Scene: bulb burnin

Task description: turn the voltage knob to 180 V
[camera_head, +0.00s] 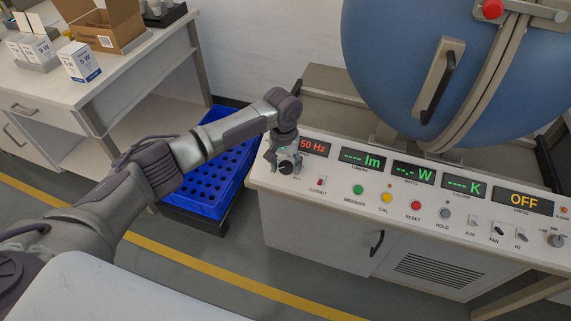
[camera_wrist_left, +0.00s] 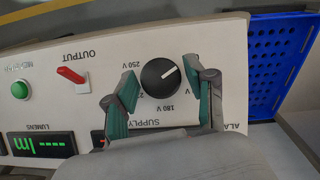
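The voltage knob (camera_wrist_left: 160,76) is a round black dial with a white pointer line on the white panel, marked SUPPLY. In the left wrist view the lettering is upside down; 250 V is at the knob's upper left, 180 V below it. The pointer aims to the upper right, away from the 180 V mark. My left gripper (camera_wrist_left: 162,98) is open, with one green-padded finger on each side of the knob and visible gaps. In the head view my left gripper (camera_head: 284,160) is over the panel's left end, partly covering the knob (camera_head: 287,168). My right gripper is not in view.
The red OUTPUT switch (camera_wrist_left: 71,75) and green MEASURE button (camera_wrist_left: 19,89) lie beside the knob. The displays include a red one (camera_head: 314,147) reading "50 Hz" and an orange OFF display (camera_head: 523,201). A blue perforated crate (camera_head: 208,208) stands left of the console; a large blue sphere (camera_head: 400,60) is behind.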

